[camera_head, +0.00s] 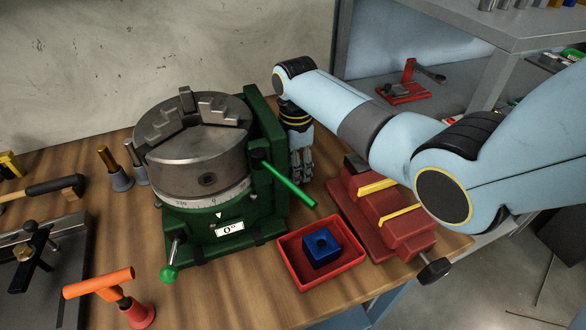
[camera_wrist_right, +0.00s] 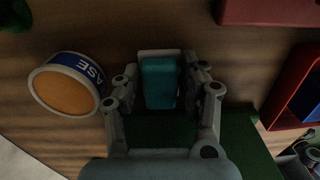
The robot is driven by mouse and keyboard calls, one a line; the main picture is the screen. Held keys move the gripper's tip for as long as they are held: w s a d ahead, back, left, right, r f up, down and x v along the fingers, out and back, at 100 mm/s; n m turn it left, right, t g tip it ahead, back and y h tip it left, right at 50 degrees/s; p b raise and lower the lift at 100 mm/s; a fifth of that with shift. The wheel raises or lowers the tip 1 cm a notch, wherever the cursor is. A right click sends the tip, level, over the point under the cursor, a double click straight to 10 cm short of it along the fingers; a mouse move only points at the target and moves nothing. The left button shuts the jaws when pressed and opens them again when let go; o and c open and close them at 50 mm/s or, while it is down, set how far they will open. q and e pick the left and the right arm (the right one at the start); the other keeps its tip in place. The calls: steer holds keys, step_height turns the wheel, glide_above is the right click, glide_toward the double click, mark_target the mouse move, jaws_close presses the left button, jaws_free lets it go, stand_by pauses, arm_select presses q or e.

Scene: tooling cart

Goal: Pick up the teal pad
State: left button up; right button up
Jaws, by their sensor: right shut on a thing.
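The teal pad (camera_wrist_right: 158,82) shows in the right wrist view as a small teal block with a pale edge behind it. It sits between the two fingers of my right gripper (camera_wrist_right: 160,88), which is shut on it. In the head view my right gripper (camera_head: 301,165) points down behind the green rotary table, close to the wooden bench top. The pad is hidden in the head view. I cannot tell whether the pad still touches the bench. My left gripper is not in view.
A round tin (camera_wrist_right: 66,84) stands beside the gripper. The green rotary table with chuck (camera_head: 200,160) is close on the left. A red vise (camera_head: 385,215) and a red tray (camera_head: 290,258) with a blue block (camera_head: 321,248) are in front.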

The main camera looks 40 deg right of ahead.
steer(key=shift+r, duration=0.1)
step_height(320, 180, up, 4)
steer(key=shift+d+r, duration=0.1)
steer(key=shift+d, duration=0.05)
steer(key=d+r+b, duration=0.2)
steer(key=d+r, duration=0.4)
steer(key=d, duration=0.5)
steer(key=shift+d+r, duration=0.2)
steer(key=shift+r, duration=0.1)
